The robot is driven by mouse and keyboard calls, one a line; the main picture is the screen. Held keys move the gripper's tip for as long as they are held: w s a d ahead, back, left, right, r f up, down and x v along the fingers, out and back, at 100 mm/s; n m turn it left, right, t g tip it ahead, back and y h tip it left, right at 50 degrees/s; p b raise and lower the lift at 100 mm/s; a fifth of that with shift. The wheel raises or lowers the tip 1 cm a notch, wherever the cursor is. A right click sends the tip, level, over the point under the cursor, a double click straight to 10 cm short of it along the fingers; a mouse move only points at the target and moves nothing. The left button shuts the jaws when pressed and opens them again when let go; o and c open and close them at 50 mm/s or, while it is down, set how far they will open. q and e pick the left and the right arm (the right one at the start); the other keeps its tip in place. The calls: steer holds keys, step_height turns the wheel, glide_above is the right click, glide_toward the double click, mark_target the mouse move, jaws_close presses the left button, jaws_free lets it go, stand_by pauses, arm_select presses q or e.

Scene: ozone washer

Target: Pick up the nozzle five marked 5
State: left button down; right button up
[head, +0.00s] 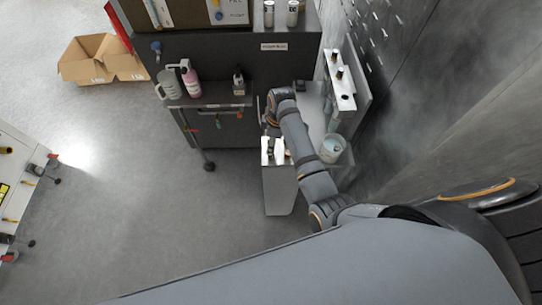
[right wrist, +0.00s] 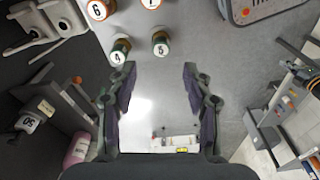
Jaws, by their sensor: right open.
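The nozzle marked 5 (right wrist: 160,46) shows in the right wrist view as a small round piece with a white numbered face, just beyond the gap between my fingertips. My right gripper (right wrist: 159,71) is open and empty, with one finger on each side below it. The nozzle marked 4 (right wrist: 117,54) is left of it, close to the left fingertip. My left gripper is not in view.
Nozzles marked 6 (right wrist: 97,10) and 7 (right wrist: 152,4) are at the top edge of the right wrist view. In the head view a dark bench with a pink bottle (head: 190,80) stands to the left, and a white bucket (head: 332,148) to the right. The floor (head: 140,200) at left is clear.

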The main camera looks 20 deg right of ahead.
mark_target(271, 157)
step_height(271, 157, down, 2)
steer(key=shift+w+a+f, duration=0.1)
steer(key=shift+f, duration=0.05)
steer(key=f+p, duration=0.1)
steer(key=f, duration=0.3)
steer(key=shift+s+f, duration=0.15)
steer(key=shift+s, duration=0.05)
steer(key=shift+w+a+f, duration=0.1)
steer(key=shift+f, duration=0.35)
steer(key=shift+c, duration=0.2)
jaws_close()
